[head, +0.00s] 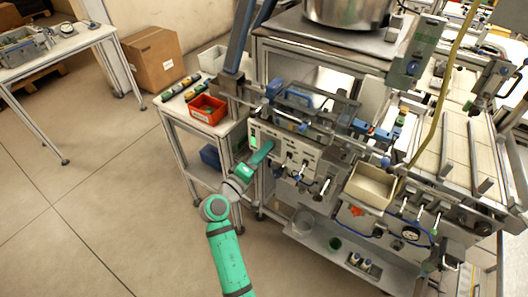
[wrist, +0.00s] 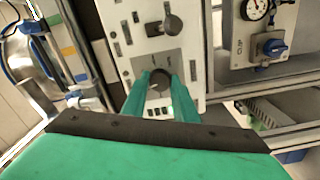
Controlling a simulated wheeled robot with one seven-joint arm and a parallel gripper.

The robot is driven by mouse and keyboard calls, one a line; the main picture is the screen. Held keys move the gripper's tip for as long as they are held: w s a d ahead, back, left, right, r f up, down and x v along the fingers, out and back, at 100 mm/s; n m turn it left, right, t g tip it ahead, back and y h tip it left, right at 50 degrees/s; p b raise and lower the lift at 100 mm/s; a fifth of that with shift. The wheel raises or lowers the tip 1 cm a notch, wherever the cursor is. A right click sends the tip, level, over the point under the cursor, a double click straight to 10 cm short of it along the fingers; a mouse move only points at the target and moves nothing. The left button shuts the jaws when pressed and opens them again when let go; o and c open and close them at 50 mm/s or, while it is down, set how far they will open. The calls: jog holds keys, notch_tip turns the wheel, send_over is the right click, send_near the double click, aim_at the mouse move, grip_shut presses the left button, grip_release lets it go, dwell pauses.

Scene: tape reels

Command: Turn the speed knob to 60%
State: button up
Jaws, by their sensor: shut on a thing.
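A white control panel (head: 298,158) with several knobs and switches is on the front of the machine. It also shows in the wrist view (wrist: 128,22). My gripper (head: 267,148) reaches the panel's left part. In the wrist view my gripper's two green fingers (wrist: 160,78) are on either side of a dark round knob (wrist: 160,75), shut on it. The fingers hide part of the knob, and its pointer and scale cannot be read. Another dark knob (wrist: 173,25) sits further up the panel in the wrist view, clear of the fingers. I cannot read which label belongs to which knob.
A round gauge (wrist: 255,9) and a blue valve (wrist: 274,47) are on a separate plate to the right in the wrist view. A side table with a red bin (head: 207,109) stands left of the machine. An open cream box (head: 371,185) sits right of the panel. The floor at left is clear.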

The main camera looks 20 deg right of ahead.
jog(key=shift+d+m, duration=0.1)
jog(key=shift+m, duration=3.8)
jog(key=o, duration=1.1)
jog(key=shift+c, duration=0.2)
jog(key=v, duration=1.1)
